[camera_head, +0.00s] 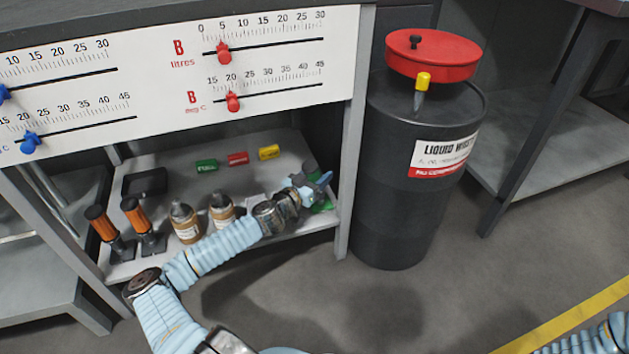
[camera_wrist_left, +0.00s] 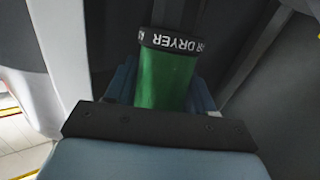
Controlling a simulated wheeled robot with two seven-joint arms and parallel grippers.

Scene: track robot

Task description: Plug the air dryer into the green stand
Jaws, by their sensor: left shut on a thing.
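The air dryer (camera_wrist_left: 165,80) is a green cylinder with a black lettered band at one end. It lies between the blue fingers of my left gripper (camera_wrist_left: 165,95) in the left wrist view. In the head view my left gripper (camera_head: 320,184) is shut on it at the right end of the lower shelf. The dryer's dark top (camera_head: 311,167) shows just behind the fingers. A green patch (camera_head: 323,204) shows below the gripper; I cannot tell whether it is the dryer's lower part or the green stand. The dryer's lower end is hidden. My right gripper is out of view.
The shelf (camera_head: 255,140) also holds green (camera_head: 206,166), red (camera_head: 238,158) and yellow (camera_head: 269,152) blocks, brown-labelled bottles (camera_head: 185,225), orange-handled items (camera_head: 136,214) and a black tray (camera_head: 145,185). A grey post (camera_head: 350,160) and a black drum (camera_head: 390,190) stand close right of the gripper.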

